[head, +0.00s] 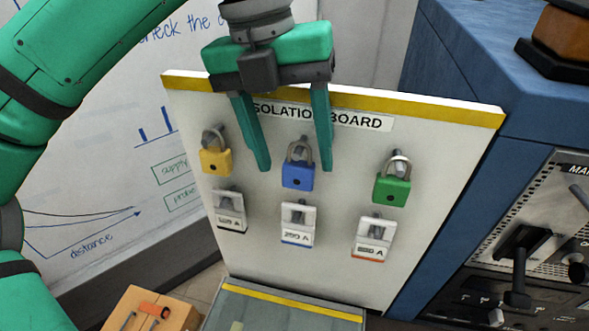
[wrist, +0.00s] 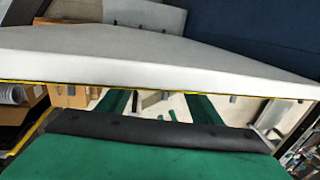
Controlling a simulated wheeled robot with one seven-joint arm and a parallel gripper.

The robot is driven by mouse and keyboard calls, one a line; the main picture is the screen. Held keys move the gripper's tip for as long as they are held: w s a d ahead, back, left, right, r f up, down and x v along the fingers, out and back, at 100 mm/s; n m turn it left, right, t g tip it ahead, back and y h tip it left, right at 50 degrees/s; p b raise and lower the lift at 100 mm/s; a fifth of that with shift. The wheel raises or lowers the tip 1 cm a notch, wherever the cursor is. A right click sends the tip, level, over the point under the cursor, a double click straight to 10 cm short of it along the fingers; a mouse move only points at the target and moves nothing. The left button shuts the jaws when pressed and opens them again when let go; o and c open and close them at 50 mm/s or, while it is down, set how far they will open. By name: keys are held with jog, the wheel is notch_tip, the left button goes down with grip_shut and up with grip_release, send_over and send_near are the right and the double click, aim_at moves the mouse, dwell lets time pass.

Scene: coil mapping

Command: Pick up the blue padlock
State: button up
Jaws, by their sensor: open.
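The blue padlock (head: 298,174) hangs by its shackle from a peg in the upper row of the isolation board (head: 340,240), between a yellow padlock (head: 215,160) and a green padlock (head: 391,187). My gripper (head: 296,168) is open and points down in front of the board. In the head view its left finger shows between the yellow and blue padlocks, and its right finger just right of the blue padlock's shackle. The depth between fingers and padlock is hard to tell. The wrist view shows the board's top edge (wrist: 150,62) and the fingers; the padlock is not visible there.
Several labelled tags hang in a row below the padlocks, such as the middle tag (head: 298,222). A blue cabinet (head: 470,110) with a control panel stands right of the board. A wooden box (head: 150,310) is at lower left, and a whiteboard (head: 110,160) is behind.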

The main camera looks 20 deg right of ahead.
jog(key=shift+s+d+f, duration=0.15)
jog(key=shift+d+f, duration=0.15)
jog(key=shift+f, duration=0.2)
jog(key=shift+a, duration=0.1)
jog(key=c, duration=1.2)
jog(key=shift+r, duration=0.1)
